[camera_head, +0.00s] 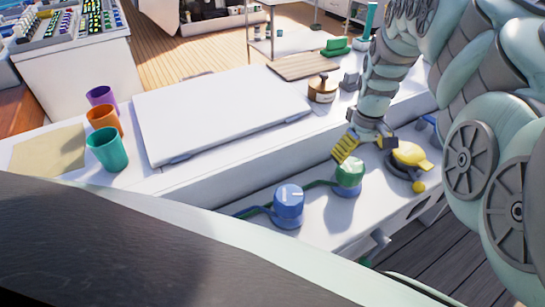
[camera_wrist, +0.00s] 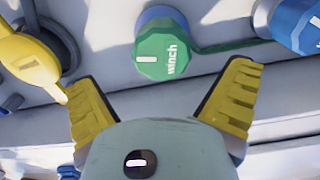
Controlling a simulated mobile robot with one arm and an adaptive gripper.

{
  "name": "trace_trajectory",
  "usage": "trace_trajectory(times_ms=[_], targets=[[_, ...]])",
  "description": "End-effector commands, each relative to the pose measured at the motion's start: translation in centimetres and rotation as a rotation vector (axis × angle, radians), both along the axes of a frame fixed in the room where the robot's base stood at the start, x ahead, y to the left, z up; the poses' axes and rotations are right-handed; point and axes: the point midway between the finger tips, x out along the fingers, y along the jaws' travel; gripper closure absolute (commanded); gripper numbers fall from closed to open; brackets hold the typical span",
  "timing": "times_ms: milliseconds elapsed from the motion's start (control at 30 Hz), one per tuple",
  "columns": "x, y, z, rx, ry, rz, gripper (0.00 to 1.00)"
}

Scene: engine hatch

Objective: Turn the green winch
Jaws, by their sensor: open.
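The green winch (camera_head: 349,174) is a round knob on the low white ledge, between a blue knob and a yellow handle. In the wrist view the green winch (camera_wrist: 161,52) shows its white "winch" lettering and a white mark, just beyond the fingertips. My gripper (camera_head: 362,146) is above and close behind the winch in the head view. In the wrist view my gripper (camera_wrist: 165,90) has its two yellow ridged fingers spread wide, with nothing between them. The winch appears apart from both fingers.
A blue knob (camera_head: 288,205) stands left of the winch, joined by a green line. A yellow handle (camera_head: 410,156) on a dark base stands right. A white hatch lid (camera_head: 215,112), a brown jar (camera_head: 322,88) and a teal cup (camera_head: 108,149) are on the upper surface.

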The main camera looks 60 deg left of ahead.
Motion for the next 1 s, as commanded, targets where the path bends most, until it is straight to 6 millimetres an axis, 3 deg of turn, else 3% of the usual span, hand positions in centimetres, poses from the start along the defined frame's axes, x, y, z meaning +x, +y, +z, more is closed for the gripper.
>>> trace_trajectory(times_ms=[400,633,1000], targets=[[-0.3,0.2,-5.4,0.001,-0.001,0.009,0.0],[-0.3,0.1,-6.7,-0.001,0.0,0.008,0.0],[-0.3,0.2,-6.8,0.0,-0.001,0.008,0.01]])
